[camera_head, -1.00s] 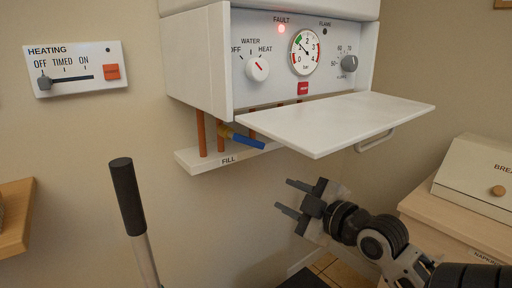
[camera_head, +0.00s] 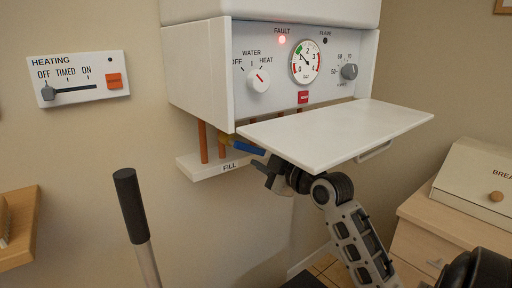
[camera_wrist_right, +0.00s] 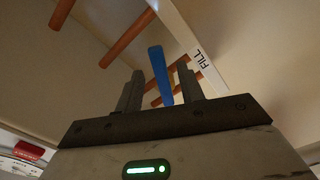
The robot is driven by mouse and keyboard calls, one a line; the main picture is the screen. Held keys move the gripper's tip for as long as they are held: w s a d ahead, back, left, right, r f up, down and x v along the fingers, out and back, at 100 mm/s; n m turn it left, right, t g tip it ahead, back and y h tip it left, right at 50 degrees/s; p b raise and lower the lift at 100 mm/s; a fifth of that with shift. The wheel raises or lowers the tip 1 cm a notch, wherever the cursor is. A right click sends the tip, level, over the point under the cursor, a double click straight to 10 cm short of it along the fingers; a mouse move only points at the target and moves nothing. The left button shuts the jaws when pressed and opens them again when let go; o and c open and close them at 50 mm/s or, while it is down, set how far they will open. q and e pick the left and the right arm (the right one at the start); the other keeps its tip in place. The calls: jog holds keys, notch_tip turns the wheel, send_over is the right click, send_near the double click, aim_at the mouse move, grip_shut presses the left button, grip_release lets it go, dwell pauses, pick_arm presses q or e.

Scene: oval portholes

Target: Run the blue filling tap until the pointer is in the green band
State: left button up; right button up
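The blue tap lever (camera_head: 248,148) sits under the boiler by the FILL rail and its brass body. My right gripper (camera_head: 262,172) is just below and right of the lever, under the open flap. In the right wrist view the blue lever (camera_wrist_right: 160,74) shows between the two spread fingers of the right gripper (camera_wrist_right: 159,82), with gaps at both sides; contact is not visible. The round pressure gauge (camera_head: 305,62) has a green band at upper left and red at both sides. Its dark pointer points up and left, near the green; exact reading is too small to tell. My left gripper is out of view.
The white flap (camera_head: 340,132) juts out above my right arm. Copper pipes (camera_head: 203,142) run down to the FILL rail (camera_head: 212,167). The red FAULT lamp (camera_head: 282,40) is lit. A black-handled pole (camera_head: 130,205) stands front left. A bread box (camera_head: 475,183) sits right.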

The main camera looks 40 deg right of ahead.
aim_at(257, 151)
jog(key=shift+w+d, duration=0.15)
jog(key=shift+w, duration=1.5)
grip_shut()
